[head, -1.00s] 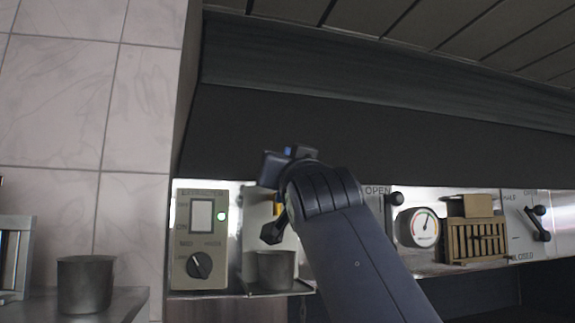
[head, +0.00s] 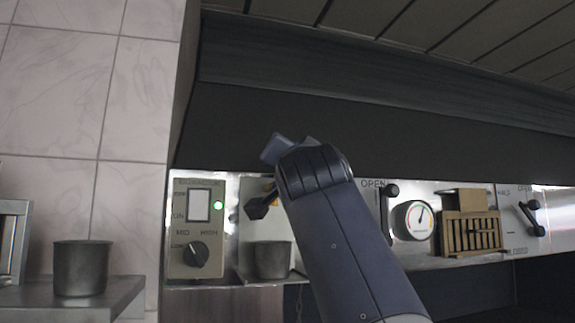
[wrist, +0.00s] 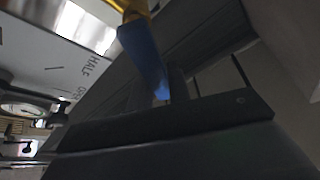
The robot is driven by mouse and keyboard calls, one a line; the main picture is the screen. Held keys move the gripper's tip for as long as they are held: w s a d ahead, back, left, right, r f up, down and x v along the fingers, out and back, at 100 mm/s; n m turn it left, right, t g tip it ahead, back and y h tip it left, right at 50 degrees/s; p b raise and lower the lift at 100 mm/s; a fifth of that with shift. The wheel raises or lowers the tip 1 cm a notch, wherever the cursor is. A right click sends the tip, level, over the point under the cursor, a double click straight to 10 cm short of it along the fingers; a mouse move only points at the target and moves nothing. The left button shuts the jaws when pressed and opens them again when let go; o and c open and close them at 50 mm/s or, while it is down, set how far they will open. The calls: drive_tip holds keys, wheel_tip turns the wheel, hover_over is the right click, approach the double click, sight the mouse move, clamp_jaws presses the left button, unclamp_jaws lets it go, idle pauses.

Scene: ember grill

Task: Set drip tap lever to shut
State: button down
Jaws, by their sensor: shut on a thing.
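In the wrist view a yellow part (wrist: 130,8) runs into a blue lever handle (wrist: 143,52). Its tip reaches my gripper (wrist: 165,92), which is shut on it. In the head view my gripper (head: 288,148) shows over the dark hood, its fingers partly hidden. The lever's exact setting is hidden.
The extractor switch panel (head: 196,228) is left of the tap, with a metal pot (head: 272,260) below. To the right are a black lever (head: 390,190), a gauge (head: 413,221), a slatted wooden box (head: 472,232) and another lever (head: 532,218). Another pot (head: 80,268) stands left.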

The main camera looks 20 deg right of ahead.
drive_tip(key=shift+d+f+m+g+h, duration=0.45)
drive_tip(key=shift+f+m+g, duration=0.4)
drive_tip(key=shift+m, duration=1.5)
drive_tip(key=shift+d+f+m+g+h, duration=0.45)
drive_tip(key=shift+f+m+g, duration=0.35)
drive_tip(key=shift+m, duration=1.5)
drive_tip(key=shift+d+f+m+g+h, duration=0.45)
drive_tip(key=shift+f+m+g, duration=0.4)
drive_tip(key=shift+m, duration=1.5)
drive_tip(key=c, duration=1.3)
unclamp_jaws()
drive_tip(key=shift+d, duration=0.1)
drive_tip(key=b+v, duration=0.2)
drive_tip(key=v, duration=0.8)
drive_tip(key=shift+s+b, duration=0.4)
drive_tip(key=shift+w, duration=0.15)
